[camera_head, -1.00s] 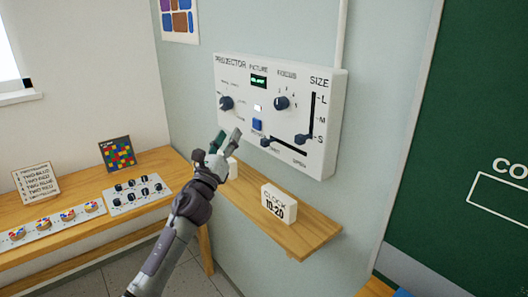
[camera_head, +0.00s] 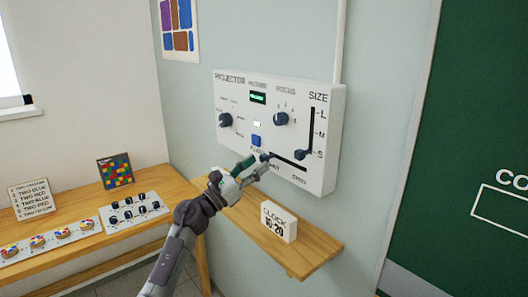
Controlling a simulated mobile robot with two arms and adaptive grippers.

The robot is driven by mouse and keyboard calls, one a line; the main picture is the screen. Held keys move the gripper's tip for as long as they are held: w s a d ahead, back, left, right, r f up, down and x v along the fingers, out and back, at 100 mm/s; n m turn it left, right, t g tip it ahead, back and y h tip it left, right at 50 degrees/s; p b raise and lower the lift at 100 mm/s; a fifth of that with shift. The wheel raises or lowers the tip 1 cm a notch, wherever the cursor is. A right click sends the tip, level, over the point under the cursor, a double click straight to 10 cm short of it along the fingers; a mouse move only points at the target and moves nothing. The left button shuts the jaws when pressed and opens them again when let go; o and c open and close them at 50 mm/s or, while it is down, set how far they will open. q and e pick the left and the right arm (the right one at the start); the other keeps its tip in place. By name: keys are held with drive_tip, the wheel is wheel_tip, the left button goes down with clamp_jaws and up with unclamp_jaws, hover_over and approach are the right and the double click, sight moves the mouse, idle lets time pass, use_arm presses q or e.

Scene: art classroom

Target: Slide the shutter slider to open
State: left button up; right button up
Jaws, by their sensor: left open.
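The white projector panel (camera_head: 230,152) is mounted on the wall. The dark shutter slider knob (camera_head: 266,156) sits at the left end of a black horizontal slot (camera_head: 290,164) low on the panel, at the shut side; the word OPEN is under the slot's right end. My left gripper (camera_head: 258,165) comes from below left with open fingers. Its fingertips are just left of and below the slider knob; I cannot tell whether they touch it. My right gripper is not in view.
The panel also carries a size slider (camera_head: 301,154), a focus knob (camera_head: 281,118), a picture knob (camera_head: 225,120) and a blue button (camera_head: 256,141). A wooden shelf (camera_head: 317,250) below holds a clock block (camera_head: 278,222). A wooden table stands at left.

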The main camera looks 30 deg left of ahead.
sight(261, 160)
use_arm(q)
drive_tip(key=shift+p+x, duration=0.4)
drive_tip(key=shift+x, duration=1.45)
clamp_jaws()
